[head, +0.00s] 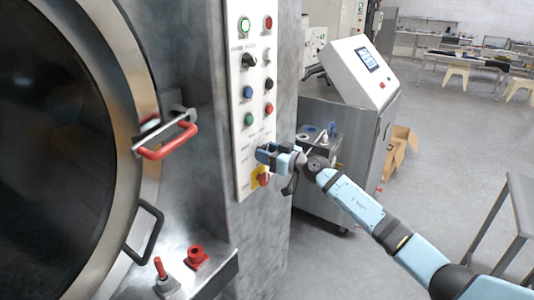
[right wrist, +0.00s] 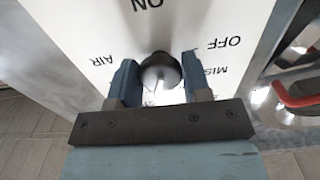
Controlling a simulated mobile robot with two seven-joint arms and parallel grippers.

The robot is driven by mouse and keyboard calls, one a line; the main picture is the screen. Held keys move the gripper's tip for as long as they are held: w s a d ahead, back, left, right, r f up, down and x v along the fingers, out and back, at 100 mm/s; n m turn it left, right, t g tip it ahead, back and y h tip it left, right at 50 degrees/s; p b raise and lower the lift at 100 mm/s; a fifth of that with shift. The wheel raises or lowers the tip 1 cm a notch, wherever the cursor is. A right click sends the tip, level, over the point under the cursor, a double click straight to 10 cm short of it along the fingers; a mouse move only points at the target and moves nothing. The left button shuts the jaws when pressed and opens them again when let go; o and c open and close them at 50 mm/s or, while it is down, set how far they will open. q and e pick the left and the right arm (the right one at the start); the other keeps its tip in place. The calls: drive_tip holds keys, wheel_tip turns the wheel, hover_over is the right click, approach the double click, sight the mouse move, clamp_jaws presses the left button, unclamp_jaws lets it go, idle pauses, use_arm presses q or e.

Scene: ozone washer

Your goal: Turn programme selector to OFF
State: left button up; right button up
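The programme selector (right wrist: 160,72) is a dark round knob on the white control panel (right wrist: 80,35). In the right wrist view the labels ON, AIR, OFF and a partly hidden MIS... stand around it, with OFF at the upper right. The selector's pointing direction is not clear. My right gripper (right wrist: 161,80) has its fingers parted, one on each side of the knob. Whether they press on it cannot be told. In the head view my right gripper (head: 262,152) is against the lower panel and hides the selector. My left gripper is not in view.
Above the gripper are a black rotary switch (head: 249,61) and several coloured buttons. A red and yellow switch (head: 263,179) sits just below it. The round door's red handle (head: 168,143) juts out at left. A console (head: 352,75) stands behind at right.

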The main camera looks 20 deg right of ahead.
drive_tip(key=shift+d+n+p, duration=0.1)
drive_tip(key=shift+n+p, duration=1.8)
drive_tip(key=shift+n, duration=10)
drive_tip(key=shift+r, duration=0.1)
drive_tip(key=o, duration=0.9)
